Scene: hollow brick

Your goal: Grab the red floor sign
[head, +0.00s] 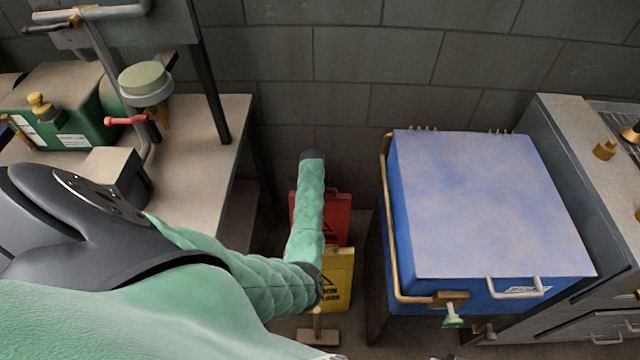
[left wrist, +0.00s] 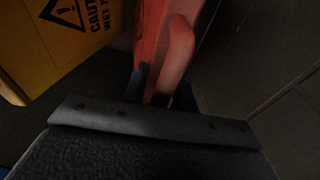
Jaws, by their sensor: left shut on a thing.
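The red floor sign (head: 337,215) stands on the floor against the back wall, between the bench and the blue box. My left arm reaches down in front of it and covers its left part. In the left wrist view my left gripper (left wrist: 160,88) is shut on the top handle of the red floor sign (left wrist: 150,40). In the head view the left gripper's fingers are hidden behind the arm. A yellow floor sign (head: 340,275) stands just in front of the red one; it also shows in the left wrist view (left wrist: 60,45). My right gripper is not in view.
A blue box with a pale lid (head: 485,200) and metal handles stands to the right. A bench (head: 215,125) with green machinery is at the left. A small wooden-based object (head: 318,337) stands on the floor near the yellow sign. The floor gap is narrow.

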